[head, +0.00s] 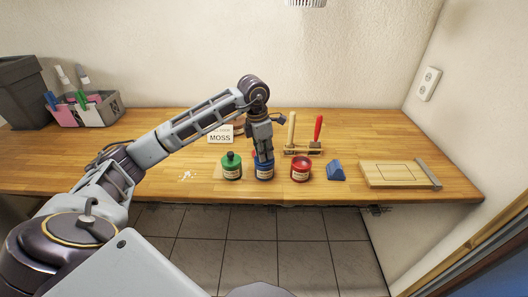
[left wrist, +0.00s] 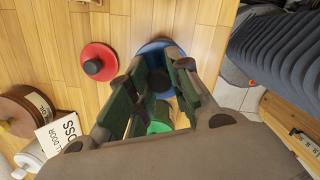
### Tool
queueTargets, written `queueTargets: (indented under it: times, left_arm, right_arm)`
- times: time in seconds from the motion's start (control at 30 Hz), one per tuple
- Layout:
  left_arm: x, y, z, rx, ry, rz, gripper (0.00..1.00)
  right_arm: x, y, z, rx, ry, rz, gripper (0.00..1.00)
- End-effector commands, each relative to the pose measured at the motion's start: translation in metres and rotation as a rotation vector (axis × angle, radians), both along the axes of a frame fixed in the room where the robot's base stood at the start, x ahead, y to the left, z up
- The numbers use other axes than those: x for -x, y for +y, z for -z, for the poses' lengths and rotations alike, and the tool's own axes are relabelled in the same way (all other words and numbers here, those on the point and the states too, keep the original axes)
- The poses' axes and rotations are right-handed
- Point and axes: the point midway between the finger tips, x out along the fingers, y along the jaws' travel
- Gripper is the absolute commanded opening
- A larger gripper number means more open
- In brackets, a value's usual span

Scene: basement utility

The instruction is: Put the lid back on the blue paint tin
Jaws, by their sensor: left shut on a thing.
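The blue paint tin (head: 264,174) stands upright near the front edge of the wooden bench, between the green tin (head: 232,173) and the red tin (head: 300,174). My left gripper (head: 264,156) points straight down over the blue tin, shut on the dark knob of the blue lid. In the left wrist view the blue lid (left wrist: 153,48) shows as a disc past the fingers, which hide part of it. The lid is at the top of the tin; I cannot tell whether it is touching or seated. My right gripper is not in view.
A MOSS card (head: 220,134) stands behind the green tin. A rack with a red-handled tool (head: 318,128) is at the back. A caddy (head: 88,110) is at the back left.

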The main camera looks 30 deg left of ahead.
Motion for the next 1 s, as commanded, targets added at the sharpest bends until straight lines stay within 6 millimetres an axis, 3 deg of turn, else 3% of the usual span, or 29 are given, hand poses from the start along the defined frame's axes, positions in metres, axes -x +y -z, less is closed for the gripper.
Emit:
queueTargets:
  times: [0.33, 0.37, 0.53, 0.77, 0.93, 1.0]
  left_arm:
    - [0.0, 0.0, 0.0, 0.0, 0.0, 0.0, 0.0]
    - [0.0, 0.0, 0.0, 0.0, 0.0, 0.0, 0.23]
    - [0.0, 0.0, 0.0, 0.0, 0.0, 0.0, 0.45]
    - [0.0, 0.0, 0.0, 0.0, 0.0, 0.0, 0.45]
    - [0.0, 0.0, 0.0, 0.0, 0.0, 0.0, 0.66]
    - [0.0, 0.0, 0.0, 0.0, 0.0, 0.0, 0.67]
  right_arm:
    - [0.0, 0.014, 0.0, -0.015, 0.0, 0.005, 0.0]
    - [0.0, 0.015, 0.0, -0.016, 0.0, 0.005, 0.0]
    - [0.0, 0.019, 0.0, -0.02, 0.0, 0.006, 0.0]
    - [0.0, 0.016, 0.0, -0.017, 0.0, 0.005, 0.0]
    - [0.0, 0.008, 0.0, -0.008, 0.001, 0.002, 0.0]
    - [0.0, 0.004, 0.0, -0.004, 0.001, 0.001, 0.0]
